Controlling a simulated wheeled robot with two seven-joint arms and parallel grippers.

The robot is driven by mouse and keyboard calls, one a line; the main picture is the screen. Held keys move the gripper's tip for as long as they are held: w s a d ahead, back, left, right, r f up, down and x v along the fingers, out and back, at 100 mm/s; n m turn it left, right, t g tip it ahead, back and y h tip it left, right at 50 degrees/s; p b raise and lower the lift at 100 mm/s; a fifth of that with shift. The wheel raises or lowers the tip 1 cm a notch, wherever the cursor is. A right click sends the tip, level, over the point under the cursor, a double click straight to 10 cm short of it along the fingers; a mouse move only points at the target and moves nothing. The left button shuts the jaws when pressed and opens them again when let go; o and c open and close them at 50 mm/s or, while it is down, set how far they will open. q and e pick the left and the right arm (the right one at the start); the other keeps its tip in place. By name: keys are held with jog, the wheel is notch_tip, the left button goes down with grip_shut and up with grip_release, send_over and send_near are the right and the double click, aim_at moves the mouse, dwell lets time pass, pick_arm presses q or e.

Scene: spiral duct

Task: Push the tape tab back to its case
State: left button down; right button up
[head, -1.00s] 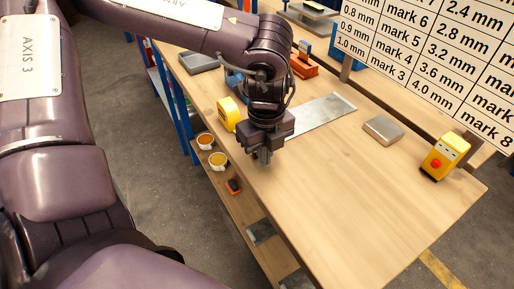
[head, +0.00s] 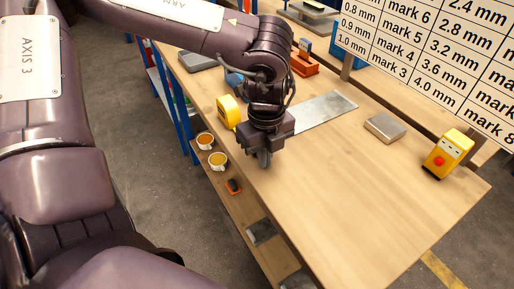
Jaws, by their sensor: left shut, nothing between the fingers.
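A yellow tape case (head: 229,111) stands on the wooden workbench (head: 345,200), near its left edge. My left gripper (head: 264,158) points down over the bench, in front of and to the right of the case. Its fingers are together and hold nothing. A flat grey metal strip or sheet (head: 322,112) lies on the bench behind the gripper, running to the back right. I cannot make out the tape tab; the gripper and wrist hide the area beside the case. My right gripper is not in view.
A grey block (head: 385,128) and a yellow device with a red button (head: 447,154) stand at the right. A board with a size table (head: 435,60) rises at the back. Cups (head: 218,161) sit on a lower shelf at left. The bench front is clear.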

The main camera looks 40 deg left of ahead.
pick_arm(q)
jog(key=shift+s+f, duration=0.1)
jog(key=shift+f, duration=0.25)
jog(key=shift+a, duration=0.2)
jog(key=shift+w+a, duration=0.35)
jog(key=shift+a, duration=0.25)
jog(key=shift+w+a, duration=0.6)
jog(key=shift+a, duration=0.95)
jog(key=shift+w+a, duration=0.65)
jog(key=shift+a, duration=0.9)
jog(key=shift+w+a, duration=0.6)
jog(key=shift+a, duration=0.95)
jog(key=shift+w+d+r+p, duration=0.1)
jog(key=shift+r+p, duration=0.2)
jog(key=shift+r, duration=0.4)
jog(key=shift+s+d+r+p, duration=0.1)
jog(key=shift+d+r+p, duration=0.2)
jog(key=shift+r+p, duration=0.45)
jog(key=shift+s+d+r+p, duration=0.15)
jog(key=shift+d+r+p, duration=0.15)
jog(key=shift+r, duration=0.85)
jog(key=shift+s+d+r+p, duration=0.1)
jog(key=shift+d+r+p, duration=0.15)
jog(key=shift+r+p, duration=0.55)
jog(key=shift+r, duration=0.15)
